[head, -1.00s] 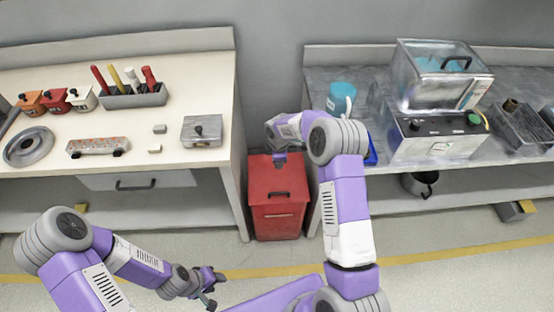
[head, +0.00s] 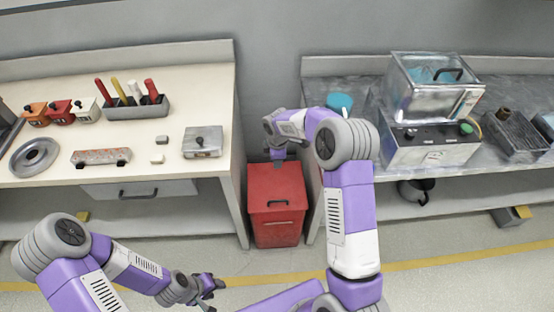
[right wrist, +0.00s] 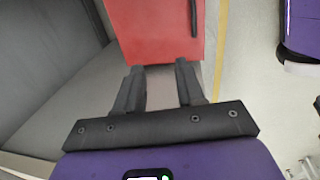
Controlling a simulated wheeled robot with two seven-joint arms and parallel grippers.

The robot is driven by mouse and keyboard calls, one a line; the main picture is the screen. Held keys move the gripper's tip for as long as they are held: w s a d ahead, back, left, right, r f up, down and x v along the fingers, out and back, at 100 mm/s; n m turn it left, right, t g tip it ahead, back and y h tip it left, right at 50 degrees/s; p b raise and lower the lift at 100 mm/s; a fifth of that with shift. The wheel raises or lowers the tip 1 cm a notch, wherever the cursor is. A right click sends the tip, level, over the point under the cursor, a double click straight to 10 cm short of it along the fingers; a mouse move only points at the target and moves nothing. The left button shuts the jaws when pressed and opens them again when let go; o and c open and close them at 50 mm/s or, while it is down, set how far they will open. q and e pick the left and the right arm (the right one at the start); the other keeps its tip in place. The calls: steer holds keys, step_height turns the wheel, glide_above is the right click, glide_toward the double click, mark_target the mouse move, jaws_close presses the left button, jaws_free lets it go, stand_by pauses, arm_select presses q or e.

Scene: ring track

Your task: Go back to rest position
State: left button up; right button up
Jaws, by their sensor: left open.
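My left gripper (head: 212,285) is open and empty, held low over the floor in front of the left bench. My right gripper (head: 277,155) hangs over the red bin (head: 277,230) in the gap between the two benches. In the right wrist view its two dark fingers (right wrist: 160,68) stand apart with nothing between them, and the red bin (right wrist: 155,30) lies beyond their tips. My right arm hides part of the right bench.
The left bench (head: 40,88) holds a pen rack (head: 138,111), a ring (head: 34,157) and small boxes. The right bench (head: 470,167) carries a machine (head: 430,147) and a blue mug (head: 340,102), partly hidden by my arm. Floor with a yellow line (head: 420,262) is clear in front.

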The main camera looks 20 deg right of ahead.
stand_by(0.4)
steer(key=s+a+f+m+g+y+p, duration=0.15)
steer(key=s+a+f+m+y, duration=0.25)
steer(key=s+a+f+m, duration=0.55)
steer(key=s+a+f+m+p, duration=0.1)
steer(key=s+a+m, duration=0.1)
steer(key=s, duration=0.8)
steer(key=s+a+f+m+p, duration=0.1)
steer(key=s+a+m, duration=0.2)
steer(key=s, duration=0.7)
steer(key=shift+f+m+y, duration=0.2)
steer(key=shift+m+y, duration=0.2)
steer(key=shift+m, duration=0.85)
